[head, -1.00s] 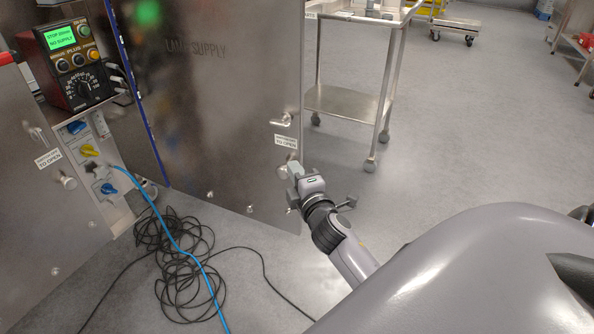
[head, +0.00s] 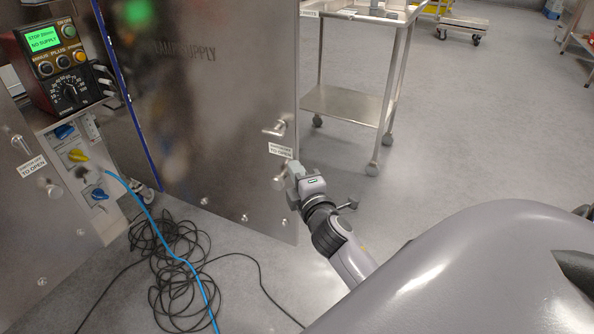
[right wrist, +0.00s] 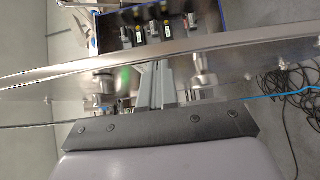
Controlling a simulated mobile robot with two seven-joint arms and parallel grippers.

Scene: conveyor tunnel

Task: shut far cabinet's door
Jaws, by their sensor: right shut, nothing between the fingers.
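The far cabinet's door (head: 215,120) is a grey metal panel marked LAMP SUPPLY, with a blue-edged strip along its left side. It has a handle and a knob near its right edge. My right gripper (head: 292,172) is shut and empty at that right edge, close to the lower knob; I cannot tell whether it touches. In the right wrist view, the fingers (right wrist: 160,85) are beside the door's long edge (right wrist: 150,59). Beyond it shows the blue-rimmed cabinet interior (right wrist: 160,27) with dark components, so the door stands open. My left gripper is not in view.
A near metal panel (head: 30,220) and a control box (head: 60,68) with a green screen stand at left. Coiled black cables (head: 180,270) and a blue cable (head: 165,240) lie on the floor. A steel cart (head: 345,105) stands behind the door.

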